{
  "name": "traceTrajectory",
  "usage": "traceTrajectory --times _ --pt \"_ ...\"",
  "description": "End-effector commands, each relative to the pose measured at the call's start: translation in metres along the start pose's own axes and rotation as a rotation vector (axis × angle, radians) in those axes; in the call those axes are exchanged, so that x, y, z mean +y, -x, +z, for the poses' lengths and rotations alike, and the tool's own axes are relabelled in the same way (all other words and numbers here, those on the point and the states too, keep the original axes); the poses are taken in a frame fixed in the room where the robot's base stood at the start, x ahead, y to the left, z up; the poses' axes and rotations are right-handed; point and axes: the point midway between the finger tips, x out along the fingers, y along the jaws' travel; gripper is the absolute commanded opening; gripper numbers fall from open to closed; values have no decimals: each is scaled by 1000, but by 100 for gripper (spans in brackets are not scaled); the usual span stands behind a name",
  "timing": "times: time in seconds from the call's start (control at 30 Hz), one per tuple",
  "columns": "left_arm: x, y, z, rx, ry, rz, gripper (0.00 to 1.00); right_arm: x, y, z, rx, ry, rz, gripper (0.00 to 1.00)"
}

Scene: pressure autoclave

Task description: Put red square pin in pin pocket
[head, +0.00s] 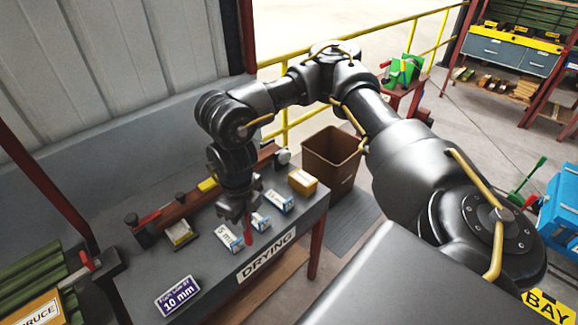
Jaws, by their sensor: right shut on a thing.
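My right gripper (241,222) points down over the grey table marked DRYING (207,270). It is shut on a small red piece (248,237), which looks like the red square pin. Most of the piece is hidden by the fingers, and its shape is hard to tell. Small white and blue labelled holders (229,238), (260,222), (280,202) stand on the table beside and behind the gripper. I cannot tell which of them, if any, is the pin pocket, or whether the pin touches one. My left gripper is not in view.
A long brown bar (180,208) with dark knobs lies behind the gripper.

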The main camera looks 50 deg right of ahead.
Motion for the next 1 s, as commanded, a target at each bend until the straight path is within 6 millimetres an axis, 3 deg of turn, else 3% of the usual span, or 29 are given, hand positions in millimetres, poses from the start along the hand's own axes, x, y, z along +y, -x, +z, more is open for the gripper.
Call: traceTrajectory --times 0.17,0.8,1.0 --pt "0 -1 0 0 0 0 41 3 -15 0 3 -308 1 0" --pt "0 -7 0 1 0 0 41 21 -96 -6 7 -2213 -2 0" --pt "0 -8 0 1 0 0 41 25 -114 -10 2 -2669 -2 0"
